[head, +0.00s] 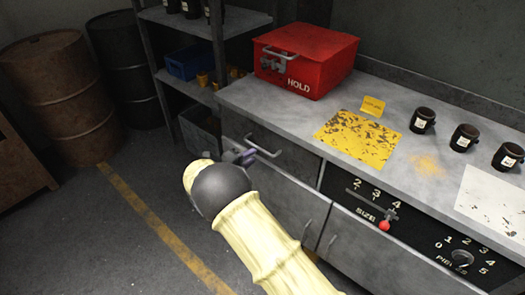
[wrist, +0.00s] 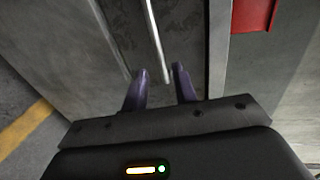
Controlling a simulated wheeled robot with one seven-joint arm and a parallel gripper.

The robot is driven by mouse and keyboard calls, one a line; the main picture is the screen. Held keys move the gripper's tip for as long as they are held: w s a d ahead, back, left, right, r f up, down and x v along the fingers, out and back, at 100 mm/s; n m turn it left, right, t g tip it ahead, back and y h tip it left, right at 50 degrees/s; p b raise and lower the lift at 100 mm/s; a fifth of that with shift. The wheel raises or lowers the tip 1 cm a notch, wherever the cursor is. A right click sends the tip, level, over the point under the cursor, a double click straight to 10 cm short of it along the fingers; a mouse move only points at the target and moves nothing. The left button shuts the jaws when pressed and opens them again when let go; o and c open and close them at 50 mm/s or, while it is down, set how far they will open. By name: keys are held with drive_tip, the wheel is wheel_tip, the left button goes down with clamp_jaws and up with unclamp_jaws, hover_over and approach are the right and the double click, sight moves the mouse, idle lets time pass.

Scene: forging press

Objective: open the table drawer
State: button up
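The table drawer (head: 290,159) is a grey front at the left end of the workbench, under the red box. It looks shut. Its pale bar handle (head: 264,149) stands out from the front, and the handle also shows in the wrist view (wrist: 155,38). My gripper (head: 243,157) is at the left end of the handle. In the wrist view its two purple fingers (wrist: 161,72) are apart, with the handle's end between them in the picture. I cannot tell whether they touch the bar.
A red box marked HOLD (head: 305,62) stands on the workbench (head: 260,103) above the drawer. Lower cabinet doors (head: 290,205) and a panel with a red-knobbed lever (head: 384,225) are nearby. Shelves (head: 190,25) and barrels (head: 60,85) stand at the left. The floor (head: 90,235) before them is clear.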

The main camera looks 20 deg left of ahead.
sight(263, 150)
drive_tip(key=x, duration=0.7)
drive_tip(key=shift+w, duration=0.1)
drive_tip(key=shift+d, duration=0.1)
clamp_jaws()
